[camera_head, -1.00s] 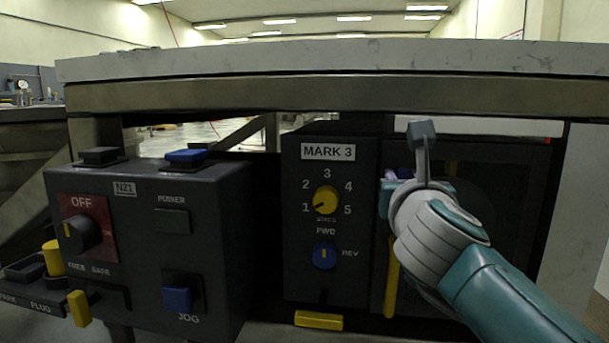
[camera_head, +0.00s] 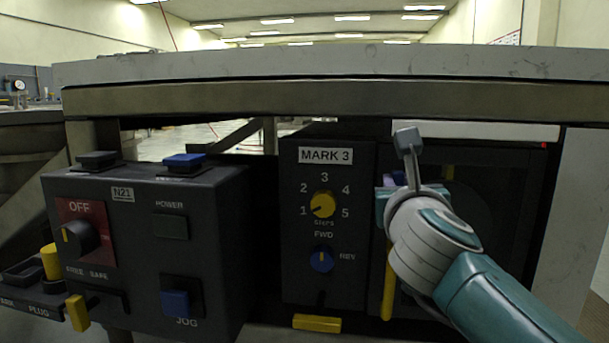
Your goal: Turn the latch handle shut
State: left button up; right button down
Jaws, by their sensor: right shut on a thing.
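My right gripper (camera_head: 385,198) is up against the dark panel at the right, its jaws mostly hidden behind my own wrist. It is shut on what seems to be the latch handle, which is largely hidden. A small purple piece (camera_head: 398,177) shows at the jaws; I cannot tell whether it is part of the handle. A yellow upright bar (camera_head: 389,285) runs down the panel just below the gripper. Part of a dark round plate (camera_head: 474,215) shows behind my wrist. My left gripper is not in view.
A dark MARK 3 box (camera_head: 350,215) with a yellow dial (camera_head: 323,204) and a blue knob (camera_head: 321,259) stands left of the gripper. A control box (camera_head: 140,220) stands further left. A thick table edge (camera_head: 330,98) runs above everything.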

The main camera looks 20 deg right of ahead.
jog(key=n+p, duration=0.2)
jog(key=n, duration=0.1)
jog(key=shift+w+a, duration=0.1)
jog(key=shift+a, duration=0.05)
jog(key=shift+w+a+f+n+p, duration=0.2)
jog(key=shift+n+p, duration=0.55)
jog(key=shift+n, duration=1.55)
jog(key=shift+s+a+f+n+p, duration=0.2)
jog(key=shift+n+p, duration=0.5)
jog(key=shift+n, duration=1.6)
jog(key=shift+w+f+n+p, duration=0.25)
jog(key=shift+n+p, duration=0.5)
jog(key=shift+n, duration=1.55)
jog(key=shift+f, duration=0.1)
jog(key=c, duration=0.8)
grip_release()
jog(key=shift+o, duration=0.2)
jog(key=shift+s, duration=0.1)
